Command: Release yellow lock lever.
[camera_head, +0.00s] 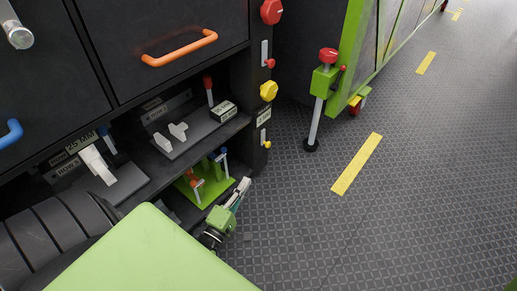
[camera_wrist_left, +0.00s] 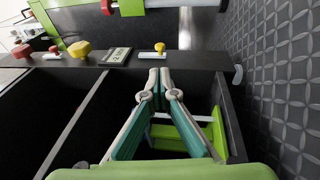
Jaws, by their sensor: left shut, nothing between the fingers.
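The lock lever with the small yellow knob (camera_head: 267,144) is low on the dark cabinet's right edge post, beside a pale plate. In the left wrist view the small yellow knob (camera_wrist_left: 160,47) is just beyond my fingertips, with a visible gap. My left gripper (camera_head: 244,183) is below the lever in the head view, its fingers together and empty. In the left wrist view the left gripper's fingers (camera_wrist_left: 159,73) meet at the tips and point toward the knob. My right gripper is not in view.
A larger yellow knob (camera_head: 268,91) and a red-knobbed lever (camera_head: 269,63) sit higher on the post. A labelled plate (camera_wrist_left: 116,56) is left of the small knob. Open shelves with a green bracket (camera_head: 205,187) are left of my gripper. The patterned floor (camera_head: 300,230) right is clear.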

